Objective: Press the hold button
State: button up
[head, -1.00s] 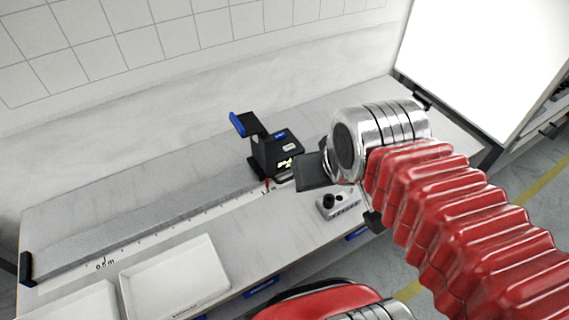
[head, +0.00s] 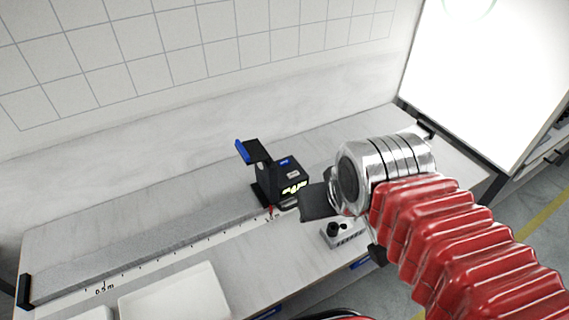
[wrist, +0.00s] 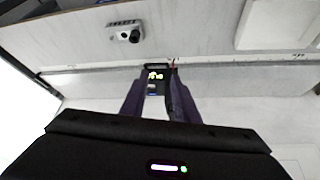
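A black measuring device (head: 280,183) with a blue-edged raised arm and a lit yellow-green display stands on the bench at the end of a long scale. It also shows in the wrist view (wrist: 157,86), between and beyond my fingers. A small grey box (head: 343,233) with a black knob sits on the bench in front of the device; it also shows upper left in the wrist view (wrist: 126,32). I cannot make out which part is the hold button. My gripper (head: 314,204) is just right of the device; in the wrist view its fingers (wrist: 157,98) are apart and empty.
A long grey rail (head: 150,245) with a printed scale runs along the bench to the left. White trays (head: 175,297) lie at the front left. A tiled wall stands behind, and a bright white panel (head: 480,75) rises at the right. The bench behind the device is clear.

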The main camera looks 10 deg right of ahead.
jog(key=shift+c, duration=0.5)
grip_shut()
dwell(1.1)
